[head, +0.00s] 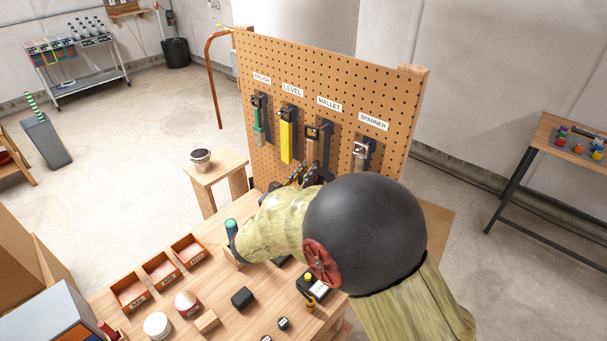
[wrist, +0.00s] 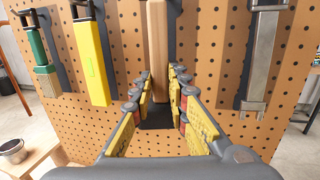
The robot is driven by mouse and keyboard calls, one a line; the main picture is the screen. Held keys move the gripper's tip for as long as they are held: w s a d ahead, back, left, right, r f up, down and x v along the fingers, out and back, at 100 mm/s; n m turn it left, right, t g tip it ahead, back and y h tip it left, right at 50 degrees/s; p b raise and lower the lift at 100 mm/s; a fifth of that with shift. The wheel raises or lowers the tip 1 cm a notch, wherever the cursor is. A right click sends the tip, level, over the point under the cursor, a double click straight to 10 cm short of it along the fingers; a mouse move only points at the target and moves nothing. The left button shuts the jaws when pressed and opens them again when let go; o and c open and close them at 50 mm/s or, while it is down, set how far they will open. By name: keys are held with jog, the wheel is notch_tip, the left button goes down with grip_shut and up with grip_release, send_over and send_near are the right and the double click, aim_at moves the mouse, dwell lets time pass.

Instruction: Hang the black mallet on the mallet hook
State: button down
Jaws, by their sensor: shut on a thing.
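The black mallet has a pale wooden handle (wrist: 157,50) and a black head (wrist: 157,116). It is upright against the pegboard, handle up and head low. My gripper (wrist: 160,80) has yellow-padded fingers on both sides of it and is shut on the mallet. In the head view my gripper (head: 308,174) is partly hidden by my arm, below the MALLET label (head: 329,103). The mallet hook (head: 318,131) is under that label, with the top of the handle at its level. I cannot tell whether the handle's end is on the hook.
A green brush (head: 259,120) and yellow level (head: 287,135) hang left of the mallet, a spanner (head: 361,152) right of it. The pegboard (head: 345,85) stands behind the bench (head: 228,290), which holds orange bins (head: 162,269) and small items. A stool (head: 217,167) stands at the left.

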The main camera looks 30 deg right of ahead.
jog(key=shift+w+d, duration=0.25)
jog(key=shift+d, duration=0.3)
jog(key=shift+w+d, duration=0.2)
jog(key=shift+d, duration=0.35)
jog(key=shift+w+d+f+b, duration=0.25)
jog(key=shift+d+f+b, duration=0.15)
jog(key=shift+d, duration=0.2)
jog(key=c, duration=1.6)
grip_release()
jog(key=shift+c, duration=0.2)
jog(key=shift+f, duration=0.1)
jog(key=v, duration=1.2)
